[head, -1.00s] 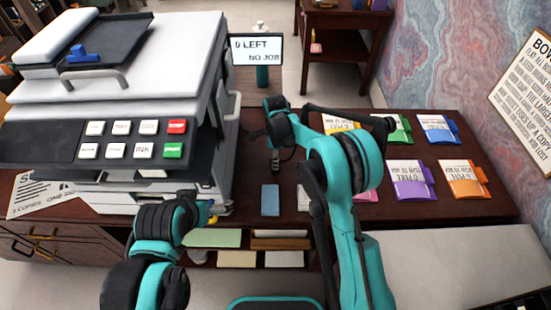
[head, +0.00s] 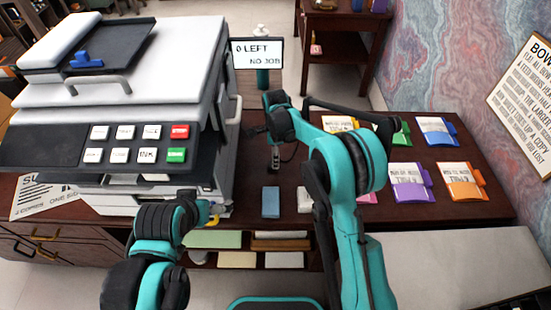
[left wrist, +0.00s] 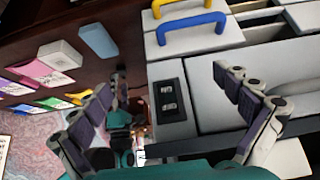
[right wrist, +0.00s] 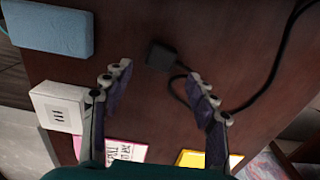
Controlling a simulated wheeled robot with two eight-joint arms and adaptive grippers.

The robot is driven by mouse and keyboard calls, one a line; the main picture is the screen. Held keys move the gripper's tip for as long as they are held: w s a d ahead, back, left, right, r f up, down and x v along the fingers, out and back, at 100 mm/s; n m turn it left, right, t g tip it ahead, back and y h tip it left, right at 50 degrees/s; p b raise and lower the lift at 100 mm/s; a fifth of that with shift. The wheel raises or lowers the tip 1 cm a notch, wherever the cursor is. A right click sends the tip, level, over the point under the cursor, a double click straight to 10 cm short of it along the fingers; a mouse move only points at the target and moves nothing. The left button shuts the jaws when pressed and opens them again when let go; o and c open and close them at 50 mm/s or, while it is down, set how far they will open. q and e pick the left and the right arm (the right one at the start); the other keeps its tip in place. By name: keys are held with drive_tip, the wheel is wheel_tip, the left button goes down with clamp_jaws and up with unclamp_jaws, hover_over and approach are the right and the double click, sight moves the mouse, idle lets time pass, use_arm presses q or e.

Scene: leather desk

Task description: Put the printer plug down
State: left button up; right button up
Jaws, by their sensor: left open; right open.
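The printer plug (right wrist: 165,57) is a small black block on the dark desk in the right wrist view, its black cable curving off to the right. My right gripper (right wrist: 160,85) is open. Its fingers stand apart on either side below the plug, and the plug looks free of them. In the head view this gripper (head: 275,152) is low over the desk, right of the printer (head: 150,65). My left gripper (left wrist: 165,88) is open and empty before the printer's side. A dark socket panel (left wrist: 170,98) shows between its fingers. In the head view this gripper (head: 210,212) is at the printer's lower front.
A blue block (head: 271,202) and a white block (head: 304,200) lie near the desk's front edge. Coloured folders, such as an orange one (head: 462,182), lie on the right. A screen (head: 257,53) reads "0 LEFT NO JOB". Blue and yellow handles (left wrist: 190,22) are on the printer.

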drive_tip(key=s+d+r+n+t, duration=0.1)
drive_tip(key=s+d+r+n, duration=0.25)
drive_tip(key=r, duration=0.25)
drive_tip(key=s+d+r+n+t+p, duration=0.1)
drive_tip(key=s+d+r+n, duration=0.1)
drive_tip(key=s+d+r, duration=0.4)
drive_tip(key=s+d+r+n+t, duration=0.1)
drive_tip(key=s+r+n, duration=0.2)
drive_tip(key=r, duration=0.4)
drive_tip(key=s+d+n+t, duration=0.1)
drive_tip(key=s+d+n, duration=0.1)
drive_tip(key=s, duration=0.3)
drive_tip(key=s+d+f+n+t, duration=0.1)
drive_tip(key=s+d+n, duration=0.1)
drive_tip(key=s+n, duration=0.2)
drive_tip(key=s+d+n+t, duration=0.2)
drive_tip(key=s+d+n, duration=0.1)
drive_tip(key=s, duration=0.4)
drive_tip(key=shift+f, duration=0.4)
drive_tip(key=shift+n, duration=0.25)
